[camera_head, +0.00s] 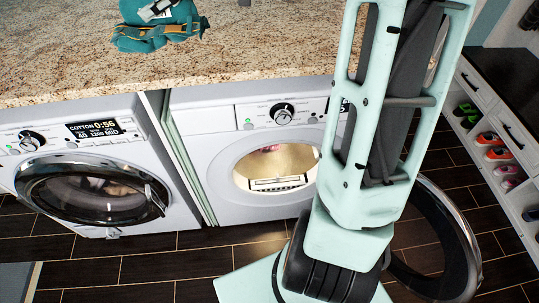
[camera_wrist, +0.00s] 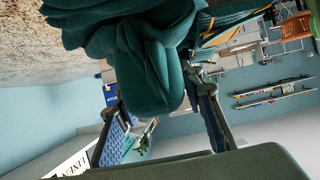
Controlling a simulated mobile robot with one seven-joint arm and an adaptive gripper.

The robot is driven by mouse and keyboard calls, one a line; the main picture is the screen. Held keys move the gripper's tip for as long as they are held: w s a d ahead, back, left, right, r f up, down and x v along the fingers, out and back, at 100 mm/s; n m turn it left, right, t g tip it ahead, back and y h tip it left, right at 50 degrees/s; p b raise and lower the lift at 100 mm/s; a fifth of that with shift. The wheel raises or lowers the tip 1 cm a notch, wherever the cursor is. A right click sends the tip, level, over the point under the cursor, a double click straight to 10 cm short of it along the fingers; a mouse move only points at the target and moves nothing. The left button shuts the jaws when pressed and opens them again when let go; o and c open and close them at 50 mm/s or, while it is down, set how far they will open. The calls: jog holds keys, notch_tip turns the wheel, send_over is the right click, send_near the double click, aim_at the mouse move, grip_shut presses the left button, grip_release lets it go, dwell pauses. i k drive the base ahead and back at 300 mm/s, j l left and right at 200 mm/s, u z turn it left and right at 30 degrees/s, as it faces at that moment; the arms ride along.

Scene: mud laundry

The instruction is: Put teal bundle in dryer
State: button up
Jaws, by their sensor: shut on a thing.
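The teal bundle (camera_head: 180,22) shows at the top of the head view, over the granite countertop, with an orange-brown strap around it. In the wrist view the teal bundle (camera_wrist: 140,45) fills the top middle. My gripper (camera_wrist: 158,95) has a finger on each side of the bundle's lower part and is shut on it. I cannot tell whether the bundle still touches the counter. The dryer (camera_head: 222,155) is the right machine under the counter. Its round opening is uncovered and lit inside. Its round door (camera_head: 470,260) stands swung out to the right, partly hidden behind my arm.
A washer (camera_head: 180,215) with a closed glass door stands left of the dryer. The granite countertop (camera_head: 60,60) runs above both machines. A white shelf unit (camera_head: 500,185) with several shoes is at the right. Dark floor tiles show in front of the machines.

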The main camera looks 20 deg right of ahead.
aim_at(276, 167)
jog(key=k+j+z, duration=0.3)
jog(key=j+z, duration=0.15)
jog(key=j, duration=0.15)
jog(key=k+j+z, duration=0.5)
jog(key=i, duration=0.05)
